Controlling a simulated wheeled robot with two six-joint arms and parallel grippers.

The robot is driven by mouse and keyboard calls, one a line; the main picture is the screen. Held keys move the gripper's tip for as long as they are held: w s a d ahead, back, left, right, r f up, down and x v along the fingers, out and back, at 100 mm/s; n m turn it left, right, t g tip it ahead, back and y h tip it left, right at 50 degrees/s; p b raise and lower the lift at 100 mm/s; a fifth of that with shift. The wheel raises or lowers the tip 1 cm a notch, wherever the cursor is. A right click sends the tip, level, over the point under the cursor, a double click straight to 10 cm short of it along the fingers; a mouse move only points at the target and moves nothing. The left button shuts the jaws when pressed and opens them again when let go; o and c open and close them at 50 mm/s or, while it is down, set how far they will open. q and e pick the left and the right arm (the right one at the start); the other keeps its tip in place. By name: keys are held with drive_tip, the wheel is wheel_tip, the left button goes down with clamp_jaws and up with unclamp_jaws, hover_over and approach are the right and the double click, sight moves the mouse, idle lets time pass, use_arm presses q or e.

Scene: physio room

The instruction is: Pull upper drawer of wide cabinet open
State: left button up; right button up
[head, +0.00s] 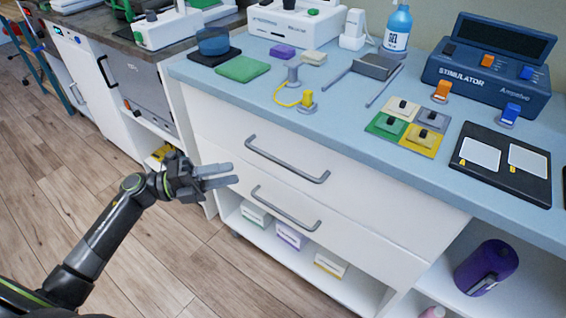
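The wide cabinet (330,120) is white with a light blue top, in the middle of the head view. Its upper drawer (350,178) is flush with the front and looks closed. The grey bar handle of the upper drawer (285,160) runs slantwise across its face. The lower drawer (345,228) also looks closed and has a similar handle (285,208). My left gripper (234,174) is in front of the cabinet's left side, to the left of both handles. Its two fingers point right with a gap between them, empty. It appears apart from the handles. My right gripper is out of view.
An open shelf below holds several small boxes (290,235). The top carries a stimulator (486,70), coloured pads (407,127) and a black board (502,165). Wooden floor (150,240) is clear at the left front.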

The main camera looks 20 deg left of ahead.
sight(282, 163)
use_arm(q)
drive_tip(key=x, duration=1.3)
drive_tip(key=shift+w+d+f, duration=0.1)
clamp_jaws()
